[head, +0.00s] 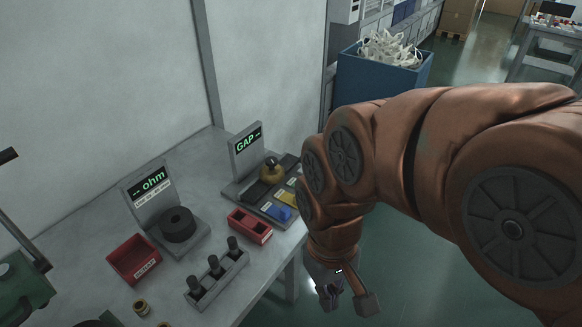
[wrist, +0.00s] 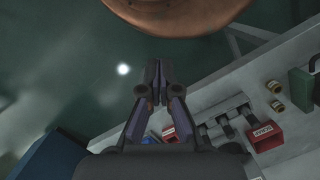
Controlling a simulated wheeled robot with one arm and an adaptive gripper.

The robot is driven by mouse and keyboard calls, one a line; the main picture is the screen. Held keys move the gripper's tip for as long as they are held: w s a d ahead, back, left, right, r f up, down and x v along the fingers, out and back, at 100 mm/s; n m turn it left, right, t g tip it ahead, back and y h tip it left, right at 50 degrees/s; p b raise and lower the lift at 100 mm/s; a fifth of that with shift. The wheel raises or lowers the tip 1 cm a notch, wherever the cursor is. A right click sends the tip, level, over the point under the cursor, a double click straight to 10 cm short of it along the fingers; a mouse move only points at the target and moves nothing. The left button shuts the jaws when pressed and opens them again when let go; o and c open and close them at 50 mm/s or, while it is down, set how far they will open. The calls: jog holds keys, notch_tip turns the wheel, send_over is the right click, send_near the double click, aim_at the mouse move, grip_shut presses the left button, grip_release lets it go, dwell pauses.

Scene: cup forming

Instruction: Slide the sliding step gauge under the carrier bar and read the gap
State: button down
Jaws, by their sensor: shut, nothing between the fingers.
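A GAP display (head: 247,141) stands upright on a grey station at the back of the bench. Its number readout shows only dashes. A brass knob-like part (head: 272,170) stands in front of it, beside dark blocks. A blue piece (head: 279,213) and a yellow piece (head: 288,199) with pale labels lie on the station's front right side. I cannot tell which parts are the sliding step gauge and the carrier bar. My gripper (wrist: 158,70) is shut and empty, its fingertips together. In the head view my gripper (head: 345,295) hangs beyond the bench's right edge, apart from the station.
A blue bin (head: 382,77) of pale parts stands behind.

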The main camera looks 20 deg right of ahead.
jog(key=w+a+f+m+y+b, duration=0.1)
jog(key=w+a+f+y+b, duration=0.3)
jog(key=w+f+b, duration=0.15)
jog(key=w+d+f+m+t+y+b, duration=0.2)
jog(key=w+d+y+b, duration=0.15)
jog(key=w, duration=0.45)
jog(key=w+d+f+m+t+y+b, duration=0.2)
jog(key=w+t+y+b, duration=0.15)
jog(key=w, duration=0.35)
jog(key=w+d+f+m+t+h+b, duration=0.1)
jog(key=w+d+f+m+t+b, duration=0.2)
jog(key=d, duration=0.7)
jog(key=w+d+m+t+b, duration=0.15)
jog(key=d+t, duration=0.35)
jog(key=d, duration=0.5)
jog(key=w+d+f+m+t+h+b, duration=0.1)
jog(key=w+d+f+m+t+b, duration=0.2)
jog(key=d, duration=0.7)
jog(key=shift+n+t, duration=0.35)
jog(key=shift+t, duration=0.1)
jog(key=x, duration=0.8)
jog(key=r+x, duration=0.1)
jog(key=x, duration=0.3)
jog(key=shift+w+a+r, duration=0.1)
jog(key=shift+a, duration=0.45)
